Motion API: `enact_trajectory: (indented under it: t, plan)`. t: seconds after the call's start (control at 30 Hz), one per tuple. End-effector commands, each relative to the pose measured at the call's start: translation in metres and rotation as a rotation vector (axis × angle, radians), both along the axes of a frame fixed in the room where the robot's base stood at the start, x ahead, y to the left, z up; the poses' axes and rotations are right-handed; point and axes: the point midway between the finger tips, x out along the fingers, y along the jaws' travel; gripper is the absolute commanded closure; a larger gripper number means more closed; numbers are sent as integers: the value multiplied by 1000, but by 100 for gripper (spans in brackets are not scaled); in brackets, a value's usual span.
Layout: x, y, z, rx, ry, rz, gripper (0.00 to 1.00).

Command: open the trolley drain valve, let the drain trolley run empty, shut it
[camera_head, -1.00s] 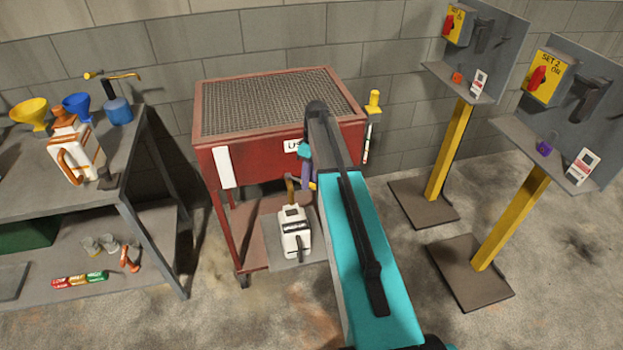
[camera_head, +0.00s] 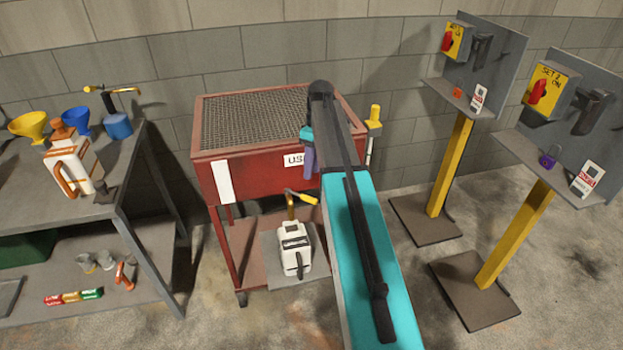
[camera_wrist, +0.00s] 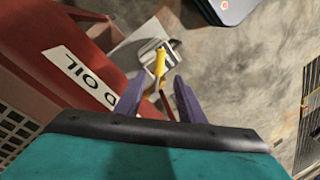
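The red drain trolley (camera_head: 260,185) with a mesh top and a "USED OIL" label stands in the middle of the head view. Its drain valve has a brass pipe (camera_head: 291,209) and a lever with a yellow grip (camera_head: 307,199), pointing right below the tub. My gripper (camera_head: 309,160) is in front of the trolley, above the lever; the arm hides part of the trolley. In the wrist view, the purple fingers of my gripper (camera_wrist: 159,82) are apart, with the yellow grip (camera_wrist: 160,62) showing between and beyond them. Contact is not visible. Any flow is not visible.
A white canister (camera_head: 294,250) stands under the valve on the lower shelf. A workbench (camera_head: 40,200) with funnels and a jug is at left. Two yellow-post switch stands (camera_head: 450,165) (camera_head: 515,230) are at right. Bare floor lies between trolley and stands.

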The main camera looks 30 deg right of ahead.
Motion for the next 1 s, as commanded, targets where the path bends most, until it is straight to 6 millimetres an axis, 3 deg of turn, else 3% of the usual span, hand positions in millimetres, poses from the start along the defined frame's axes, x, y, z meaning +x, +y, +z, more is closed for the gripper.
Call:
enact_trajectory:
  t: [0.3, 0.7, 0.9, 1.0]
  plan:
    - [3, -6, 29, 0, 0, -1, 64]
    - [3, -6, 34, 0, 2, -1, 64]
    - [1, -1, 27, -4, 2, -7, 96]
    - [-2, 8, 14, -10, 4, -26, 100]
